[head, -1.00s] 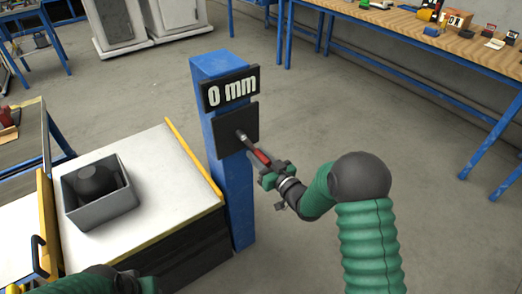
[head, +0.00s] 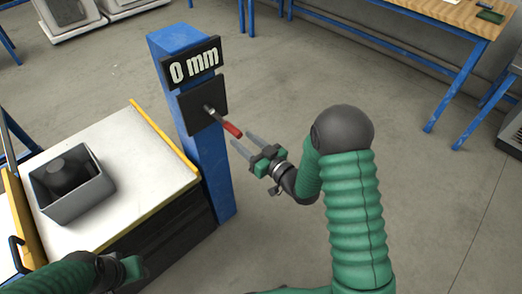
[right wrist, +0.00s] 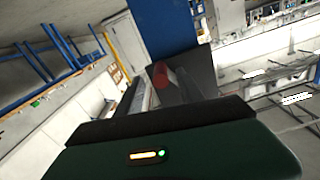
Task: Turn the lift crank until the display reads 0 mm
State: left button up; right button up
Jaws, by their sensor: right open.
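The display (head: 194,65) on the blue post (head: 200,140) reads 0 mm. Below it, the lift crank (head: 224,122) sticks out from a dark plate (head: 189,97), with its red handle towards me. In the right wrist view the red handle (right wrist: 162,75) shows beyond the gripper body. My right gripper (head: 243,144) is open and empty, its two fingers pointing at the handle from just to the right, apart from it. My left gripper (head: 128,268) is at the bottom left, over the near side of the lift table; I cannot tell its fingers apart.
A white-topped lift table (head: 110,190) with a yellow edge stands left of the post, bearing a grey bin (head: 75,198) with a dark round object inside. A wooden workbench (head: 440,12) stands at the back right. The floor right of the post is clear.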

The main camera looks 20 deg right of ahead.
jog(key=v, duration=0.9)
jog(key=shift+p, duration=0.4)
jog(key=shift+w, duration=0.15)
notch_tip(320, 180, down, 5)
jog(key=s+d+m+g+h, duration=0.1)
jog(key=s+g+h, duration=0.1)
jog(key=g+h, duration=0.5)
jog(key=s+a+r+m+g+p, duration=0.1)
jog(key=s+a+g, duration=0.1)
jog(key=s+g, duration=0.35)
jog(key=s+a+r+g+p, duration=0.1)
jog(key=s+a+r+g, duration=0.1)
jog(key=s, duration=0.7)
jog(key=w+p+v, duration=0.2)
jog(key=p+v, duration=0.8)
jog(key=w+d+r+p+v, duration=0.1)
jog(key=w+p+v, duration=0.1)
jog(key=p+v, duration=0.8)
jog(key=shift+d+r+y+p, duration=0.15)
jog(key=shift+r+y+p, duration=0.2)
jog(key=shift+p, duration=0.3)
